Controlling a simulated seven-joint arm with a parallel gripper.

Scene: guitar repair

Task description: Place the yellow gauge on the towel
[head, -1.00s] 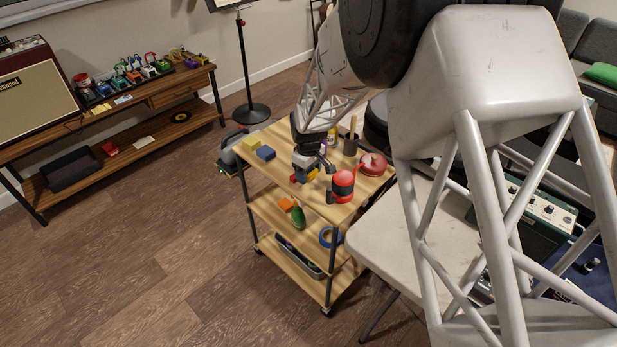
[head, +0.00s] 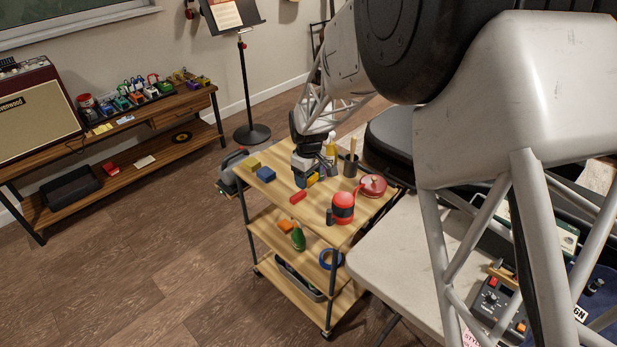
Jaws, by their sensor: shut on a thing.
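My gripper (head: 309,177) points down over the top of the wooden cart, seen from afar in the head view. It is shut on a small yellow thing (head: 313,180), seemingly the yellow gauge, with some blue showing beside it. The fingers hide part of it, and its exact shape is too small to tell. It appears to be a little above the cart top. I cannot make out a towel for certain; a dark blue surface (head: 603,331) shows at the lower right, partly behind my arm.
On the cart top (head: 322,214) are a yellow block (head: 253,162), a blue block (head: 265,174), a red piece (head: 298,197), a red canister (head: 343,207), a yellow bottle (head: 331,150) and a dark cup (head: 351,166). A pale table (head: 400,255) stands to the right.

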